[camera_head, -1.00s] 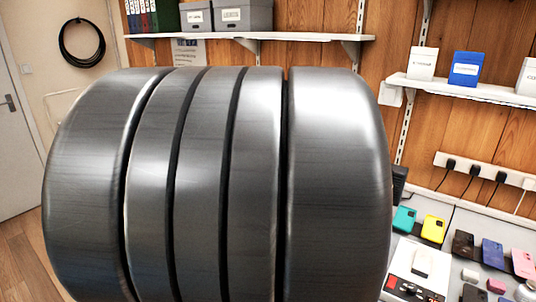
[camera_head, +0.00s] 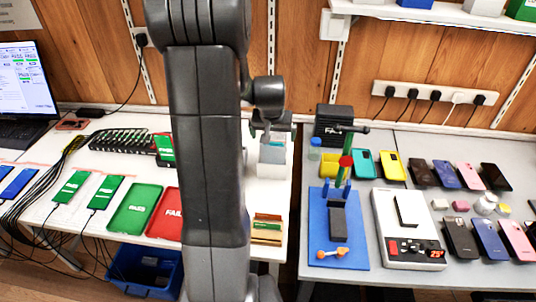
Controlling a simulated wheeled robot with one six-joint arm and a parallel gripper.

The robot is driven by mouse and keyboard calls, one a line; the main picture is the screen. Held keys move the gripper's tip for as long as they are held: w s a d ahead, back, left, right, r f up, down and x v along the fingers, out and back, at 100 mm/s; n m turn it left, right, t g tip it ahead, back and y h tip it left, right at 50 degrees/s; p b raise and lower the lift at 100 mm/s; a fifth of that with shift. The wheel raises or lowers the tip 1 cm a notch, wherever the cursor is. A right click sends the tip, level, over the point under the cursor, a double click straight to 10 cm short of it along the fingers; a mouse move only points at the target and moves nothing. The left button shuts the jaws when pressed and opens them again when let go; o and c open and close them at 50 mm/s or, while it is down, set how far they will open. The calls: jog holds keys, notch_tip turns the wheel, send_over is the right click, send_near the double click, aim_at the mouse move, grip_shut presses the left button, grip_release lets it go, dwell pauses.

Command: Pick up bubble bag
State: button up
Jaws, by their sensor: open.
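I cannot make out a bubble bag with certainty. Pale, whitish upright pieces (camera_head: 272,153) stand on the left bench just below my gripper; they are small and I cannot tell if they are bags. My gripper (camera_head: 270,132) is open, pointing down above these pieces, and nothing shows between its fingers. The fingertips are small and partly merge with the pieces behind, so I cannot tell whether they touch. My dark arm covers the middle of the view and hides part of the left bench.
Left bench: laptop (camera_head: 25,88), green tray (camera_head: 134,209), red tray (camera_head: 166,214), brown stack (camera_head: 267,229). Right bench: blue fixture (camera_head: 318,225), white device (camera_head: 389,221), several phones (camera_head: 461,238). A gap separates the benches. A blue crate (camera_head: 130,275) stands below.

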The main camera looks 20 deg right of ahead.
aim_at(272, 149)
jog(key=x, duration=0.7)
jog(key=shift+s+f+p, duration=0.15)
jog(key=shift+p, duration=0.25)
jog(key=shift+a+p+x, duration=0.15)
jog(key=shift+p+x, duration=0.2)
jog(key=shift+x, duration=0.65)
jog(key=shift+a+p+x, duration=0.2)
jog(key=shift+p+x, duration=0.15)
jog(key=shift+x, duration=1.55)
jog(key=shift+c, duration=0.4)
jog(key=c, duration=0.8)
jog(key=shift+o, duration=0.2)
